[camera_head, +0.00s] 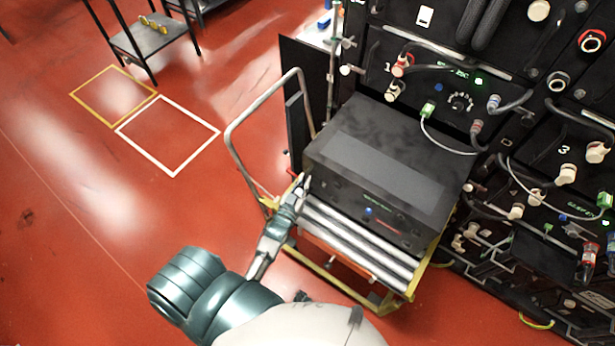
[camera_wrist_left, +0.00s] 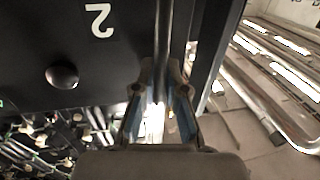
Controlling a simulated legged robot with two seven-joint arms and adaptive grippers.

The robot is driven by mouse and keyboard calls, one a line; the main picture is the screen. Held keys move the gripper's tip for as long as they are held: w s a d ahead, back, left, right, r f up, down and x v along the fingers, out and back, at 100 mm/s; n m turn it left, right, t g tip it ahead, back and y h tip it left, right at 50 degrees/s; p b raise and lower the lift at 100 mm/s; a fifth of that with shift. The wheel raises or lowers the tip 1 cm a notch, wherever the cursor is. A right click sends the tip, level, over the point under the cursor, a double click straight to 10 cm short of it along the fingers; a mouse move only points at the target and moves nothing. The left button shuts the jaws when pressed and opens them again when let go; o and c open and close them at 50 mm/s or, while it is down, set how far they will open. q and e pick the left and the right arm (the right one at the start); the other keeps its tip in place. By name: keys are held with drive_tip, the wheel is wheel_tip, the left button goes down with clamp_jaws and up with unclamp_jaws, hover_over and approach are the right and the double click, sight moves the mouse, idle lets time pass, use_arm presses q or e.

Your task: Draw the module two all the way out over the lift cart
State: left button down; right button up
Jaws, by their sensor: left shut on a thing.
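Module two (camera_head: 385,165) is a black box with a grey patch on top. It sits over the lift cart (camera_head: 355,240), which has silver rollers in a yellow frame. The module's far end lies close to the rack; I cannot tell whether any of it is still inside. My left gripper (camera_head: 300,192) is at the module's left front corner. In the left wrist view, my left gripper (camera_wrist_left: 160,112) is shut around an upright metal handle bar (camera_wrist_left: 162,45) beside the module's front panel (camera_wrist_left: 45,40), marked 2. My right gripper is not in view.
The battery rack (camera_head: 520,130) with cables and plugs stands to the right and behind. The cart's grey push handle (camera_head: 232,135) rises left of the module. White (camera_head: 170,135) and yellow (camera_head: 112,95) floor squares and a small table (camera_head: 150,38) are further left. The left floor is clear.

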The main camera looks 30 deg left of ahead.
use_arm(q)
drive_tip(key=shift+s+f, duration=0.35)
drive_tip(key=shift+f, duration=0.05)
drive_tip(key=c, duration=1.3)
unclamp_jaws()
drive_tip(key=shift+a, duration=0.1)
drive_tip(key=shift+o, duration=0.5)
drive_tip(key=shift+s+r, duration=0.15)
drive_tip(key=shift+r, duration=0.05)
drive_tip(key=s+d, duration=0.1)
drive_tip(key=s, duration=1.1)
drive_tip(key=shift+d, duration=0.2)
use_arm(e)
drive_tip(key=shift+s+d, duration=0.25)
